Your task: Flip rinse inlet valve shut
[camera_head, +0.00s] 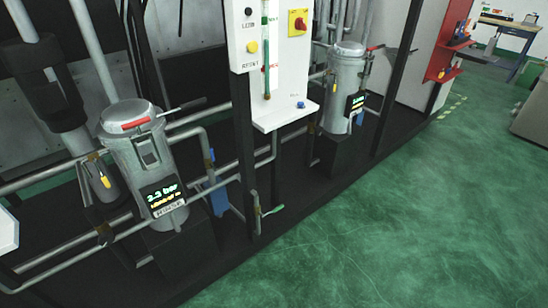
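No label that I can read marks the rinse inlet valve, so I cannot tell which handle is its. A valve with a green lever (272,210) sits low at the skid's front edge, below the white panel; its lever sticks out to the right. A grey filter housing (140,150) at left has a red handle (137,124) lying across its lid and a dark lever (186,106) out to its right. Its display (163,194) reads about 2.3 bar. A second housing (343,80) stands further back, with a small red handle (375,47) at its right. My gripper is not in view.
Grey pipes (75,255) run low along the black skid. The green floor (400,220) is clear at right. A red shelf (448,62) and workbench (508,25) stand further off.

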